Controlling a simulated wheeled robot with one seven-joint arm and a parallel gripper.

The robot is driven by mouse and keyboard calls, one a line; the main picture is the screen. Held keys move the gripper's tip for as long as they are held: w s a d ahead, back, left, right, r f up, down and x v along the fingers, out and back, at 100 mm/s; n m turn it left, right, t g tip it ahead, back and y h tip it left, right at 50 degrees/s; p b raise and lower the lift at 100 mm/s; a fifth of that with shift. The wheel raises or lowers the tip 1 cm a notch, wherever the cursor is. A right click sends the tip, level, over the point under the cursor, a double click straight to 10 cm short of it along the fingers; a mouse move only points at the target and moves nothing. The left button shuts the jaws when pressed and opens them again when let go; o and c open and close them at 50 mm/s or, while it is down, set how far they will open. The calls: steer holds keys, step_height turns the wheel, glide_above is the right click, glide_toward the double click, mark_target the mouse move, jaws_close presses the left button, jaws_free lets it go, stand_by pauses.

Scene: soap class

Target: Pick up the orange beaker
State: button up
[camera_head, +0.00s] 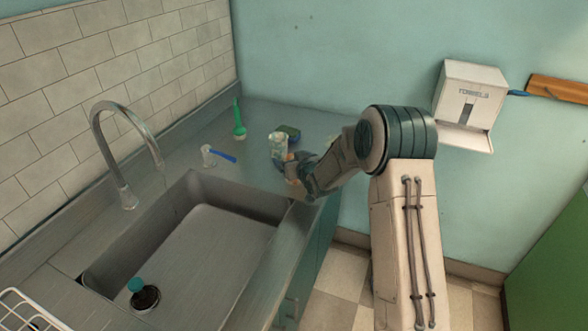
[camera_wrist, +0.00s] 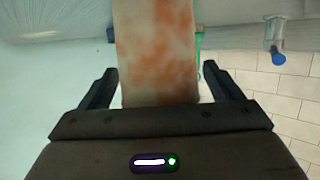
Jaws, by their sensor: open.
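The beaker (camera_wrist: 157,45) is a pale cylinder with blotchy orange patches, large in the wrist view. It lies between the two fingers of my gripper (camera_wrist: 160,72), with a visible gap on each side, so the fingers are open. Its upper end runs out of the wrist picture. In the head view a pale mottled cylinder (camera_head: 278,143), apparently the same beaker, stands on the counter near the sink's far right corner. My gripper (camera_head: 291,168) is right beside it there and hides its lower part.
A green brush (camera_head: 239,122), a blue-handled tool (camera_head: 219,155) and a green sponge-like block (camera_head: 290,131) are nearby on the counter (camera_head: 190,160). A tap (camera_head: 125,150) rises at left. A towel dispenser (camera_head: 470,100) hangs at right.

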steer(key=shift+w+a, duration=0.1)
steer(key=shift+w, duration=0.1)
steer(key=c, duration=1.1)
steer(key=shift+o, duration=0.2)
